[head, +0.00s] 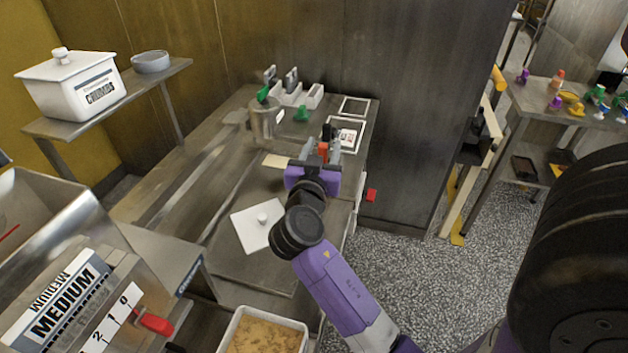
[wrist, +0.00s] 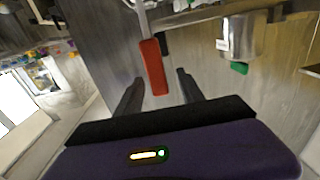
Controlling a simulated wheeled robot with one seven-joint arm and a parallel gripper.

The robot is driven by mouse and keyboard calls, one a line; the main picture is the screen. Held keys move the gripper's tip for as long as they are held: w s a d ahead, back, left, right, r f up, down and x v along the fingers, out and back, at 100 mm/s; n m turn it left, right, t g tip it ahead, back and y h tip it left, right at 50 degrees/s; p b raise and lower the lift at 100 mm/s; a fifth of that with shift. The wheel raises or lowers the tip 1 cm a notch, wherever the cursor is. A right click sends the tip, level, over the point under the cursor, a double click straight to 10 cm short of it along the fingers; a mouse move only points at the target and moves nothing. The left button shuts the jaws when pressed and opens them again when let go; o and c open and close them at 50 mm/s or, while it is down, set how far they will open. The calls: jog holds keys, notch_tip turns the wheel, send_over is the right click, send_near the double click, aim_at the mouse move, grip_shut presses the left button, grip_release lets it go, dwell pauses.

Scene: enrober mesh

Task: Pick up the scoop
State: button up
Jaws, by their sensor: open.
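A red handle (wrist: 155,67) with grey metal at its far end, which looks like the scoop's, lies in front of my gripper (wrist: 158,88) in the wrist view. Its near end shows between the two dark fingertips, with gaps on both sides. The fingers are apart and hold nothing. In the head view my purple gripper (head: 322,150) is over the far part of the steel bench, and the red handle (head: 323,149) shows between its fingers. The scoop's bowl is not clearly visible.
A metal can (head: 263,122) stands left of my gripper, with a green-handled piece at its rim. A pale rack (head: 296,96) with green-handled tools is behind. A dark wall panel (head: 420,110) stands to the right.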

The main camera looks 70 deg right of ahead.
grip_shut()
